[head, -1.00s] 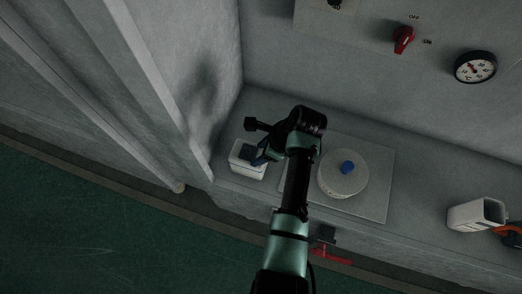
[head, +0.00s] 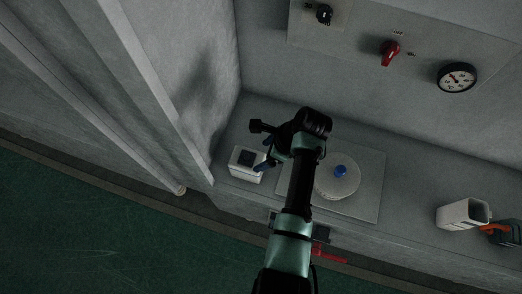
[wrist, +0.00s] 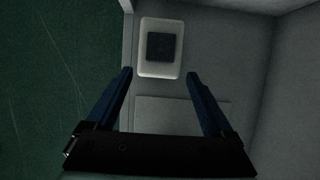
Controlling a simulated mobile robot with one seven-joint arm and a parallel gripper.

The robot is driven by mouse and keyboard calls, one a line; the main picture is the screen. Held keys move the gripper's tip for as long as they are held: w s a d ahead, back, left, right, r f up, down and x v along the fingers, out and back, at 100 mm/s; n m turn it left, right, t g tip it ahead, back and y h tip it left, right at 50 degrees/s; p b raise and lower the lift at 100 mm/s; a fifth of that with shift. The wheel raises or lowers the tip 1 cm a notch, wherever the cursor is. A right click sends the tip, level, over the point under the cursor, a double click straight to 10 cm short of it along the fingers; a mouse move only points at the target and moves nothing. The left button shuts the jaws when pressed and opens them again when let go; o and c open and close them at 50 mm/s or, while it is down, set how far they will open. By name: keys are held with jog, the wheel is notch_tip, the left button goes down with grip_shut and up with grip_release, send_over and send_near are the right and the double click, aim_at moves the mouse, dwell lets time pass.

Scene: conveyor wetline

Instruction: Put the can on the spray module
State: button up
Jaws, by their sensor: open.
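A white box with a dark square top (head: 246,164) stands at the left of the grey counter. It also shows beyond my fingertips in the wrist view (wrist: 160,48). I cannot tell whether it is the can or the spray module. My gripper (head: 267,153) is beside and above it, to its right in the head view. In the wrist view my gripper (wrist: 159,75) is open, its two blue fingers apart with nothing between them. A round white disc with a blue knob (head: 340,186) sits on a flat grey plate, partly hidden by my arm. No thing is plainly recognisable as a can.
A white open-ended container (head: 455,215) and an orange and grey item (head: 502,234) are at the right of the counter. A red switch (head: 390,53), a black knob (head: 324,15) and a dial gauge (head: 457,77) are on the back wall. A wall bounds the left.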

jog(key=p+v, duration=0.6)
jog(key=v, duration=0.1)
jog(key=shift+r, duration=0.25)
jog(key=shift+d, duration=0.1)
